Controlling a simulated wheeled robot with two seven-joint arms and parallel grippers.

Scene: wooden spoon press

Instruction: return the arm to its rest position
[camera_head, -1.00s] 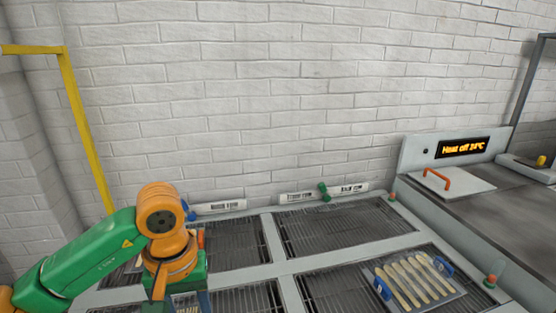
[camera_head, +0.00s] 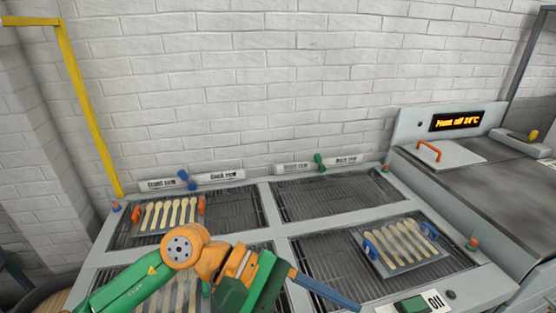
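My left arm comes in from the lower left, green and orange. Its gripper (camera_head: 325,289) points to the lower right over the front of the racks. One long blue-grey finger shows clearly, so I cannot tell how far the gripper is open. Nothing is visible in its grasp. A tray with orange handles (camera_head: 147,228) holds several wooden spoons on the back left rack. A tray with blue handles (camera_head: 397,268) holds several spoons on the front right rack. More spoons (camera_head: 190,292) lie on the front left rack, partly hidden by my arm. My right gripper is out of view.
The back right rack (camera_head: 330,197) is empty. A press (camera_head: 450,150) with an orange handle and a lit display stands at the right. A control box with an "ON" label (camera_head: 434,301) is at the front edge. A yellow post (camera_head: 85,120) stands at left.

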